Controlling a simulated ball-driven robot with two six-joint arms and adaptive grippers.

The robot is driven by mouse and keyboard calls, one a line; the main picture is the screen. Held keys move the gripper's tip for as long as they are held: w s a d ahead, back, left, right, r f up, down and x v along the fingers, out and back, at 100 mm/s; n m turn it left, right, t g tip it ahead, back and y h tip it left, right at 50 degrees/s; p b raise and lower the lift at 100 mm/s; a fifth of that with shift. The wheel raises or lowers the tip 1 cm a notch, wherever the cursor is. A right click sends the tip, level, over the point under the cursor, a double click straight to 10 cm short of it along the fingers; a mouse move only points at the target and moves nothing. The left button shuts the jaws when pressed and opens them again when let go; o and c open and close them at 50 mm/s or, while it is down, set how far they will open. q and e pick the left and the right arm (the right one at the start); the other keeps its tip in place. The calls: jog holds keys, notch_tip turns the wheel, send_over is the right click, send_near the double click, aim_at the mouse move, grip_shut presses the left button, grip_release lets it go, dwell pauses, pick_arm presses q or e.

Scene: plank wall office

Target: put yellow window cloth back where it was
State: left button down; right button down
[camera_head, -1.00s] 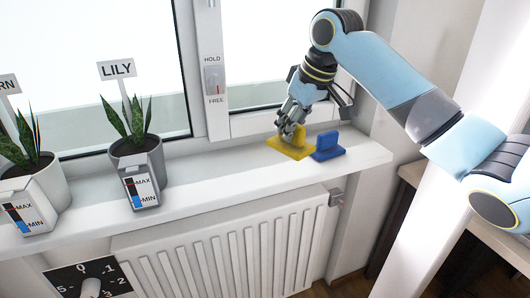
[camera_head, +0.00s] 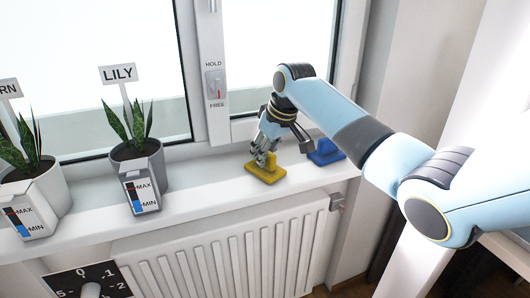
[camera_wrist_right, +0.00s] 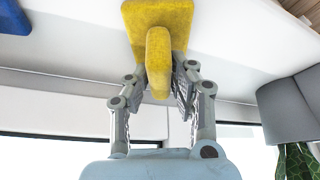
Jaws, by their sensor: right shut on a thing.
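The yellow window cloth (camera_head: 267,174) has a flat base and an upright grip. It is at the sill's front edge, left of a blue cloth of the same form (camera_head: 325,151). My right gripper (camera_head: 264,158) is shut on the yellow cloth's upright grip. The right wrist view shows the grip of the yellow cloth (camera_wrist_right: 158,62) between the two fingers (camera_wrist_right: 160,85). I cannot tell whether its base touches the sill. The blue cloth also shows at the edge of the right wrist view (camera_wrist_right: 12,18). My left gripper is not in view.
The white window sill (camera_head: 205,183) holds a potted plant labelled LILY (camera_head: 135,158) and another at the far left (camera_head: 38,178), each with a water gauge. A HOLD/FREE switch (camera_head: 215,84) is on the window frame. A radiator (camera_head: 220,245) and a dial (camera_head: 88,283) are below.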

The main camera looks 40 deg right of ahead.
jog(key=c, duration=1.1)
grip_release()
jog(key=shift+c, duration=0.2)
jog(key=v, duration=1.2)
jog(key=shift+d, duration=0.1)
